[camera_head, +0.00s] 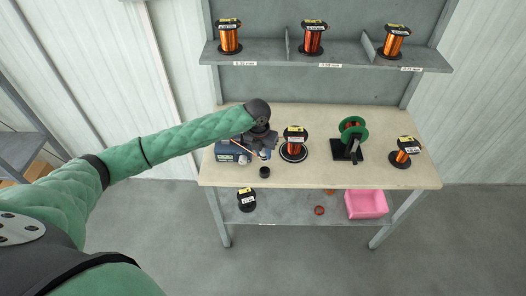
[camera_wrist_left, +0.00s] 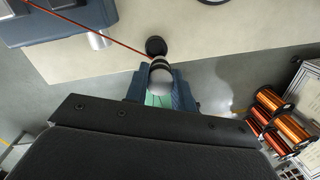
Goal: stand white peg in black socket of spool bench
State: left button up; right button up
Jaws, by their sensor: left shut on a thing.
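My left gripper (camera_head: 264,150) is above the bench top at the left, shut on the white peg. In the left wrist view the white peg (camera_wrist_left: 160,77), which has a dark band, sits between the fingertips of the left gripper (camera_wrist_left: 160,92). The black socket (camera_head: 264,172) is a small dark round piece near the front edge of the spool bench (camera_head: 330,178). In the left wrist view the black socket (camera_wrist_left: 156,46) shows just beyond the peg; whether they touch cannot be told. My right gripper is not in view.
A blue-grey box machine (camera_head: 228,153) with a red wire stands left of the gripper. A copper spool (camera_head: 295,142), a green-wheeled stand (camera_head: 350,138) and another spool (camera_head: 404,152) stand to the right. Spools line the upper shelf (camera_head: 345,62); a pink bin (camera_head: 366,205) is below.

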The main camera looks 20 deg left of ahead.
aim_at(263, 160)
pick_arm(q)
jog(key=shift+s+f+m, duration=0.1)
jog(key=shift+f+m, duration=0.15)
jog(key=shift+m, duration=0.65)
jog(key=shift+f, duration=0.15)
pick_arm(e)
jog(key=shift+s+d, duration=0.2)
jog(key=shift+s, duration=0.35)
